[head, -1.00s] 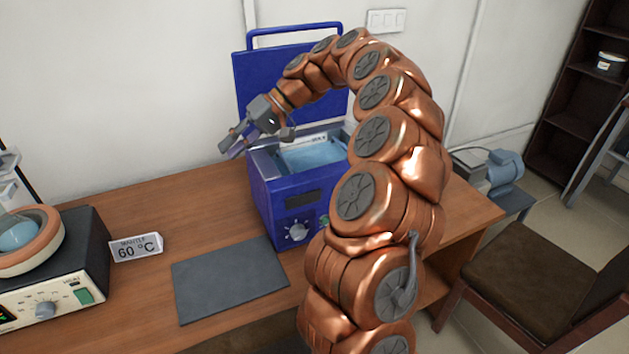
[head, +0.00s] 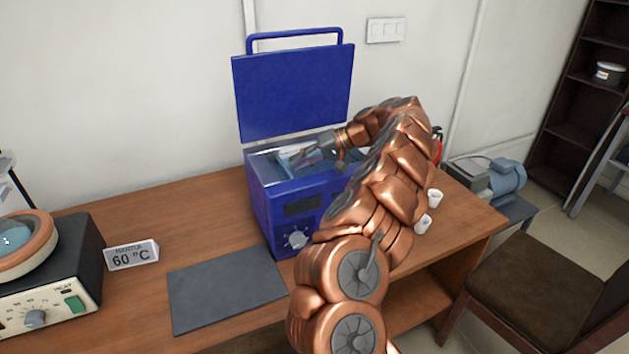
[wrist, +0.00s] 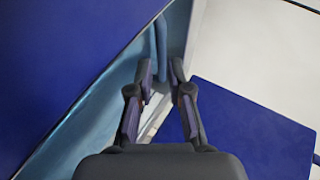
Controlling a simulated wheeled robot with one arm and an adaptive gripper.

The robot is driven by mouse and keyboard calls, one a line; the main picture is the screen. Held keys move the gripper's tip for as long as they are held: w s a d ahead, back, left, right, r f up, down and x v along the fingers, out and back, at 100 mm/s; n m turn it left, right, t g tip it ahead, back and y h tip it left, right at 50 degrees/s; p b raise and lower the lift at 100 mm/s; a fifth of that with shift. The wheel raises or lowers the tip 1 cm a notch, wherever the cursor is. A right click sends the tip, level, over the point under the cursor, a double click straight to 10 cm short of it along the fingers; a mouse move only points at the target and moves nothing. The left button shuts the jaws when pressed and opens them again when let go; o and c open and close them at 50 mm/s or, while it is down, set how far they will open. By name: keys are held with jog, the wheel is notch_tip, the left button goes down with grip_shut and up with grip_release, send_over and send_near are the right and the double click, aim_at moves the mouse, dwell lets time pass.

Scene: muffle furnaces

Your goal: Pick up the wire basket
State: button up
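I cannot clearly make out the wire basket in either view. The blue water bath (head: 275,215) stands on the bench with its lid (head: 295,92) raised. My gripper (head: 302,158) is over the bath's opening, tilted downward, and my arm hides the right part of it. In the wrist view, my gripper (wrist: 162,72) has its two fingers apart, with a narrow gap and nothing clearly held. A thin blue-grey bar (wrist: 161,42) shows just beyond the fingertips. I cannot tell whether it is part of the basket.
A dark grey mat (head: 228,285) lies clear in front of the bath. A "60 °C" sign (head: 132,255) and a heating mantle (head: 60,270) stand to the left. A chair (head: 540,290) stands at the right.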

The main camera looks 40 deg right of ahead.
aim_at(284, 165)
jog(key=p+x, duration=0.1)
jog(key=x, duration=0.1)
jog(key=p+x, duration=0.1)
jog(key=x, duration=0.1)
jog(key=shift+w+a, duration=0.1)
jog(key=shift+w, duration=0.3)
jog(key=shift+w+a+f, duration=0.2)
jog(key=shift+w+f, duration=0.05)
jog(key=shift+c, duration=0.4)
grip_shut()
